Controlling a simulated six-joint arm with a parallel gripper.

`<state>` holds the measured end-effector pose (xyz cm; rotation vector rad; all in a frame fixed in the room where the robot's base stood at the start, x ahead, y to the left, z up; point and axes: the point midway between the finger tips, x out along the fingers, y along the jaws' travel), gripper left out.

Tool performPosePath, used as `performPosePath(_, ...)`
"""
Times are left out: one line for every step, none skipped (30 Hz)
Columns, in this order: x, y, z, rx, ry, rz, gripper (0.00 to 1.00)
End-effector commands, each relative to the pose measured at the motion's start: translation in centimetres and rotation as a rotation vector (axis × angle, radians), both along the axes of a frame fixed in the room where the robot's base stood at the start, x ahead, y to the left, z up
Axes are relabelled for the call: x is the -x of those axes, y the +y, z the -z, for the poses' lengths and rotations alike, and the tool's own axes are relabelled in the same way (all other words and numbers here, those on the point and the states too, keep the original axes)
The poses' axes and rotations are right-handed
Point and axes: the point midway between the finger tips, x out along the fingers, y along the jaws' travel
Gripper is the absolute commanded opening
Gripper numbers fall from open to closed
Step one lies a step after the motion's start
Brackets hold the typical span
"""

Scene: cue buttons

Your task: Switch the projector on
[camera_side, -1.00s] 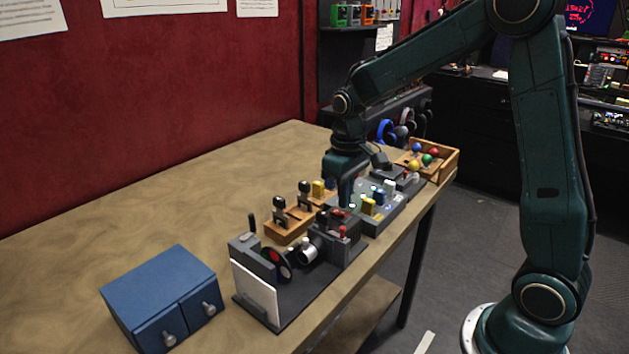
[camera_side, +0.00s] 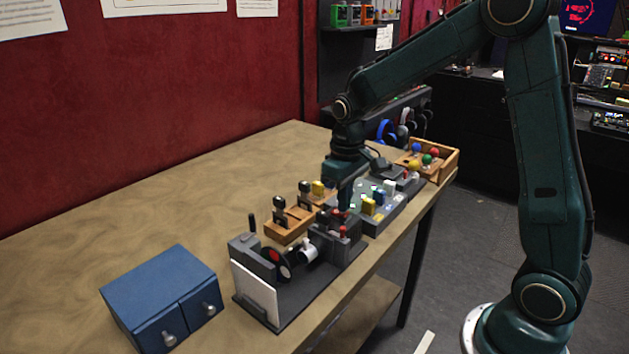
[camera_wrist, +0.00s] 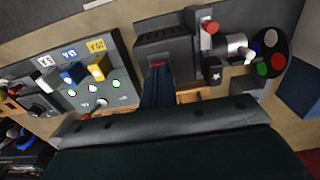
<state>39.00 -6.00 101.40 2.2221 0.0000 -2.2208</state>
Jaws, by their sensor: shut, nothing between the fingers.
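The projector (camera_side: 349,252) is a dark grey unit on the table's front edge, with a silver lens (camera_side: 308,252), a disc with coloured spots (camera_side: 275,263) and a white screen (camera_side: 254,291). In the wrist view, its dark ribbed housing (camera_wrist: 165,38) lies ahead of the fingers, with a red part (camera_wrist: 157,64) right at their tips. A red-topped lever (camera_wrist: 210,27) stands beside the lens. My gripper (camera_side: 345,207) is shut and empty, pointing down at the projector's back end. Its fingers also show in the wrist view (camera_wrist: 158,72). I cannot tell whether they touch the red part.
A grey panel (camera_wrist: 75,80) with switches and lit buttons stands close beside the projector. A wooden tray with black-handled stamps (camera_side: 288,232) is behind it. A blue cabinet (camera_side: 160,295) is at the front left, and a wooden box of coloured balls (camera_side: 446,166) at the far end. The table's left is clear.

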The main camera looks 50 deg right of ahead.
Motion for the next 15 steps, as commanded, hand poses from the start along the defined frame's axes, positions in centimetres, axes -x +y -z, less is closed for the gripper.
performPosePath(0.01,0.00,0.08,0.000,0.001,0.000,0.00)
performPosePath(0.01,0.00,0.11,0.000,0.001,0.000,0.00)
performPosePath(0.01,0.00,0.15,0.000,0.001,0.000,0.00)
performPosePath(0.01,0.00,0.18,0.000,0.001,0.000,0.00)
performPosePath(0.02,0.00,0.21,0.000,0.001,0.000,0.00)
performPosePath(0.02,0.00,0.25,0.000,0.001,0.000,0.00)
performPosePath(0.02,0.00,0.28,0.000,0.001,0.000,0.00)
performPosePath(0.02,0.00,0.31,0.000,0.001,0.000,0.00)
performPosePath(0.02,0.00,0.35,0.000,0.001,0.000,0.00)
performPosePath(0.03,0.00,0.38,0.000,0.001,0.000,0.00)
performPosePath(0.03,0.00,0.41,0.000,0.001,0.000,0.00)
performPosePath(0.03,0.00,0.46,0.000,0.001,0.000,0.00)
performPosePath(0.03,0.01,0.49,0.000,0.001,0.000,0.00)
performPosePath(0.03,0.01,0.52,0.000,0.001,0.000,0.00)
performPosePath(0.03,0.01,0.57,0.000,0.001,0.000,0.00)
